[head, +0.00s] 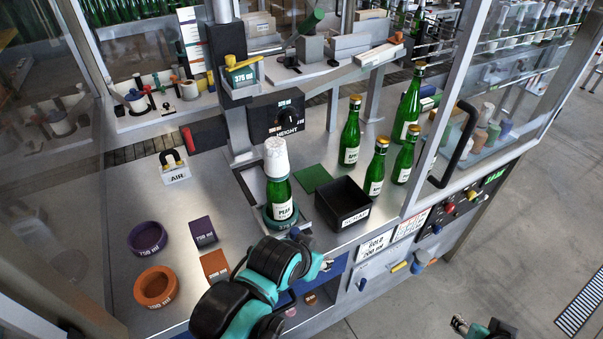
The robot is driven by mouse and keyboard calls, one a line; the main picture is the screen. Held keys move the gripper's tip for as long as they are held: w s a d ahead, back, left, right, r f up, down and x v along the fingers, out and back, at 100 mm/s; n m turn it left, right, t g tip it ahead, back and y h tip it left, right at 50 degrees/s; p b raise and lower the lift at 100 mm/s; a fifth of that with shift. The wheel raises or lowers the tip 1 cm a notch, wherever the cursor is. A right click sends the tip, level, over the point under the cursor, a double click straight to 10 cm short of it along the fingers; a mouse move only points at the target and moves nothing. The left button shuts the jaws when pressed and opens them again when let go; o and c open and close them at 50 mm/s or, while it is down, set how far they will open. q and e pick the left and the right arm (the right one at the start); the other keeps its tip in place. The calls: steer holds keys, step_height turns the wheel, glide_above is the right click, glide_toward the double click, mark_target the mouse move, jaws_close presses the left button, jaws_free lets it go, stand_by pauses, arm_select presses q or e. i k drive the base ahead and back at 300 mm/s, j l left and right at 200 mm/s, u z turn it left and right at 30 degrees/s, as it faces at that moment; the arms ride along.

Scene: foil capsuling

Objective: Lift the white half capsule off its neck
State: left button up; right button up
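The white half capsule (276,157) sits over the neck of a green bottle (281,200), covering its top. The bottle stands upright in a round green holder (283,221) in the middle of the steel bench. My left gripper (327,264) is in front of the bottle, to its lower right and apart from the capsule. Its fingers are small and partly hidden, so I cannot tell whether they are open. My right gripper (458,324) is low at the bottom right, over the floor and away from the bench. Its fingers are too small to judge.
A black box (342,204) stands right of the bottle, beside a green mat (311,178). Several gold-topped bottles (350,138) stand behind it. The height unit (277,118) is behind the capsule. Purple (147,238) and orange (155,287) rings lie left.

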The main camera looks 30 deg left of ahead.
mark_target(276, 167)
steer(key=u, duration=1.2)
steer(key=l+u, duration=0.2)
steer(key=l, duration=0.85)
steer(key=l+u, duration=0.15)
steer(key=l, duration=0.3)
steer(key=l+u, duration=0.2)
steer(key=l, duration=0.25)
steer(key=l+u, duration=0.15)
steer(key=l, duration=0.3)
steer(key=k+l+u, duration=0.15)
steer(key=l, duration=0.25)
steer(key=k+l+u, duration=0.2)
steer(key=l, duration=0.25)
steer(key=l+u, duration=0.15)
steer(key=l, duration=0.3)
steer(key=i+j+z, duration=0.1)
steer(key=j, duration=0.35)
steer(key=i+j+z, duration=0.1)
steer(key=j, duration=0.4)
steer(key=i+j, duration=0.2)
steer(key=j, duration=0.25)
steer(key=i+j+z, duration=0.15)
steer(key=j, duration=0.35)
steer(key=j+z, duration=0.1)
steer(key=j, duration=0.35)
